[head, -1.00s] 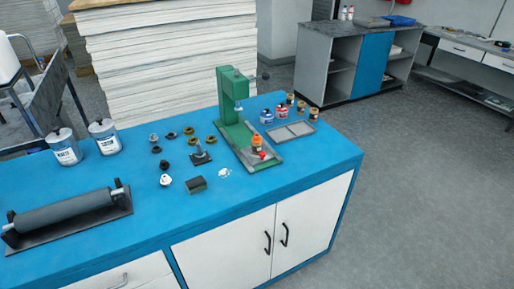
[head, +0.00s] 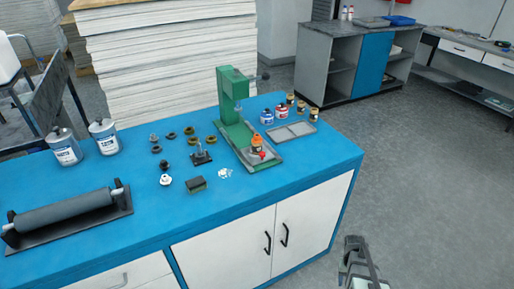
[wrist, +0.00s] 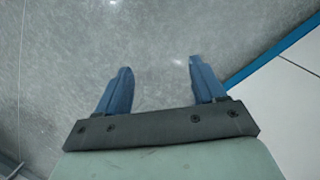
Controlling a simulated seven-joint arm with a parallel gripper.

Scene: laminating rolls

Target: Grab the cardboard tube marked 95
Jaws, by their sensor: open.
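Several small brown cylinders with dark bands (head: 301,106) stand upright at the back right of the blue bench. They could be cardboard tubes, but no number, 95 or other, is legible on any of them. My gripper (head: 355,243) shows at the bottom right of the head view, over the floor beyond the bench's right end and well apart from the cylinders. In the wrist view its two blue fingers (wrist: 160,66) are spread, with only grey floor between them.
A green press (head: 233,95) holding an orange container (head: 257,142) stands left of a grey tray (head: 289,133). Blue (head: 266,117) and red (head: 281,112) labelled containers stand close by. Small rings, a roller (head: 65,212) and white cans (head: 65,148) occupy the left. The bench's front right corner is clear.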

